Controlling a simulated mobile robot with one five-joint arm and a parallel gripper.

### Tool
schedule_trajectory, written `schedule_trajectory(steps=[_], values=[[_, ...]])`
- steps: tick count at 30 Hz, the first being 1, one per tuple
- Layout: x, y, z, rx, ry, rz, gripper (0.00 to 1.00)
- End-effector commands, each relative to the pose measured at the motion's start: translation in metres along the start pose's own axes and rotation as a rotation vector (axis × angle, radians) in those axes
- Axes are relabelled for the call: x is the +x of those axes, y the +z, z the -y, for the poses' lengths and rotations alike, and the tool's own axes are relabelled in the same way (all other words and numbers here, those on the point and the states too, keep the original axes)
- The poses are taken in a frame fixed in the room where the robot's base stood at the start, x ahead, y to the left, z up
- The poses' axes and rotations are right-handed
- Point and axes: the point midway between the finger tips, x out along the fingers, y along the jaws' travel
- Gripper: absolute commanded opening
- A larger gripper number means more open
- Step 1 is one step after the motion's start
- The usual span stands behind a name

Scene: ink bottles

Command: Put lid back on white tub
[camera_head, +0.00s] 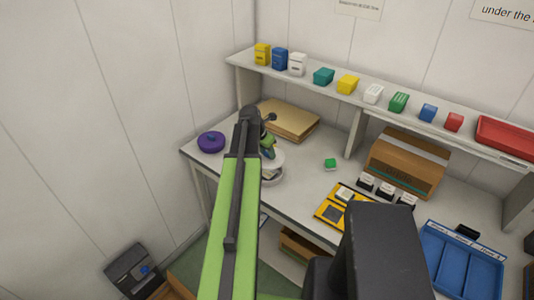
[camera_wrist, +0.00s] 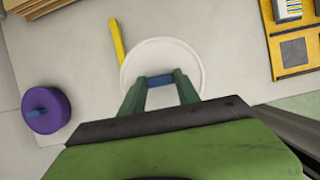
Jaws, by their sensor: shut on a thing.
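My gripper (camera_wrist: 160,82) is shut on the blue handle (camera_wrist: 159,80) of a round white lid (camera_wrist: 185,55). In the wrist view the green fingers stand on either side of this handle. In the head view the lid (camera_head: 277,162) is at the end of my arm, over the near left part of the table. A white round shape below it, apparently the white tub (camera_head: 270,180), shows partly beneath the lid. My arm and the lid cover much of it. I cannot tell whether lid and tub touch.
A purple round pot (camera_head: 211,142) with a blue handle (camera_wrist: 37,112) stands left of the lid. A yellow stick (camera_wrist: 118,42) lies close to the lid. A yellow tray (camera_head: 330,213), a green block (camera_head: 330,164), a cardboard box (camera_head: 407,160) and a blue tray (camera_head: 460,262) are farther right.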

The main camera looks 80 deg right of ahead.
Motion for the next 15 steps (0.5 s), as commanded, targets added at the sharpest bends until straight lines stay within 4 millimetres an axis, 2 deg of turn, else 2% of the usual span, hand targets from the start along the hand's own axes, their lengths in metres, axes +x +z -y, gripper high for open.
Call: schedule_trajectory(steps=[8, 15], values=[[0.005, -0.003, -0.002, 0.002, -0.001, 0.0, 0.01], [0.026, -0.011, -0.001, 0.003, -0.001, 0.0, 0.01]])
